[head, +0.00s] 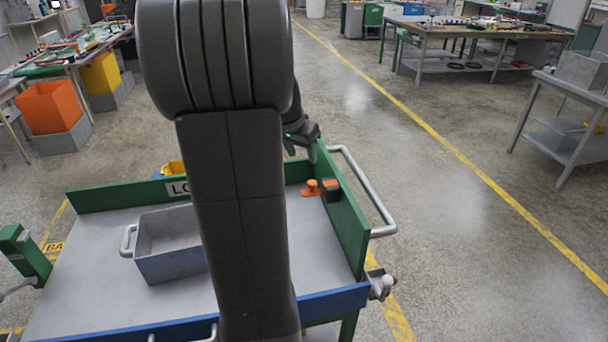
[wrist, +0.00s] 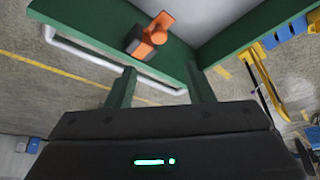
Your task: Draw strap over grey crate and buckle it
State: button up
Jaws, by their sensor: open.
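The grey crate (head: 172,262) sits on the cart's grey bed, left of my arm, with a pale handle on its left side; my arm covers its right part. An orange knob-like piece (head: 311,188) and a dark block with an orange top (head: 331,189) sit at the cart's back right corner, by the green side wall. They also show as an orange piece (wrist: 160,22) and an orange-and-dark block (wrist: 141,44) in the wrist view. Which is strap end or buckle I cannot tell; no strap shows across the crate. My gripper (wrist: 160,70) is open and empty, above that corner.
The cart has a green back wall (head: 110,196), a green right wall (head: 345,215) and a blue front edge (head: 335,299). A grey rail (head: 368,190) stands outside the right wall. A green post (head: 24,255) stands at the left. The floor to the right is clear.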

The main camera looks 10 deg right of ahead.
aim_at(311, 182)
jog(key=p+x, duration=0.1)
jog(key=x, duration=1.1)
jog(key=shift+f, duration=0.4)
grip_shut()
